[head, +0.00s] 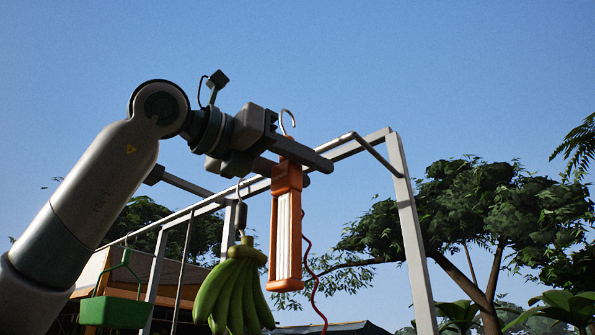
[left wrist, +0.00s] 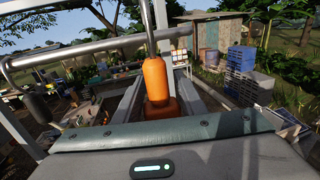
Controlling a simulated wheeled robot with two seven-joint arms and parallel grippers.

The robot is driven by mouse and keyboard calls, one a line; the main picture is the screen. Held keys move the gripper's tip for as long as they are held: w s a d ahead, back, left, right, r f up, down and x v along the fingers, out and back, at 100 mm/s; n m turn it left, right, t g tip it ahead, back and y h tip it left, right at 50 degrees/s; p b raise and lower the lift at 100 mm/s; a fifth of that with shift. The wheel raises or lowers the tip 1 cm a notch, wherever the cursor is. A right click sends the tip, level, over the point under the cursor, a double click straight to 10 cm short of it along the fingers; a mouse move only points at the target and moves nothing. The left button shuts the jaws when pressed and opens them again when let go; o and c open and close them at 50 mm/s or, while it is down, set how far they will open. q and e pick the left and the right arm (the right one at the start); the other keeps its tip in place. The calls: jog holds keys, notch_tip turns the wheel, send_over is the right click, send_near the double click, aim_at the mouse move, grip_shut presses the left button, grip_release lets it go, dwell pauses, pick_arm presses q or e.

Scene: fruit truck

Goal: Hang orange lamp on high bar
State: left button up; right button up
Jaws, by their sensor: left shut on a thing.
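The orange lamp (head: 285,240) hangs upright below my left gripper (head: 302,157) in the head view. The gripper is shut on its upper orange part, below the metal hook (head: 288,120). The lamp has a pale tube panel and a red curly cord. In the left wrist view, the lamp's orange top (left wrist: 155,80) shows between the jaws. A grey upper bar (head: 372,153) with a bent-down end shows behind the gripper. In the left wrist view the hook (left wrist: 147,22) overlaps this bar (left wrist: 100,45); I cannot tell whether they touch. My right gripper is out of view.
Green bananas (head: 236,290) hang from a hook close to the lamp's left. A green planter (head: 115,311) hangs farther left. The frame's upright post (head: 414,245) stands to the right. Blue crates (left wrist: 243,70) and a shed show in the left wrist view. Open sky lies above the frame.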

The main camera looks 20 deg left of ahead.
pick_arm(q)
jog(key=w+d+f, duration=0.2)
jog(key=w+d, duration=0.1)
jog(key=w, duration=0.4)
jog(key=shift+w+f+p, duration=0.25)
jog(key=shift+w+p, duration=0.15)
dwell(0.8)
jog(key=shift+d, duration=0.1)
jog(key=o, duration=1.5)
jog(key=shift+s+f, duration=0.1)
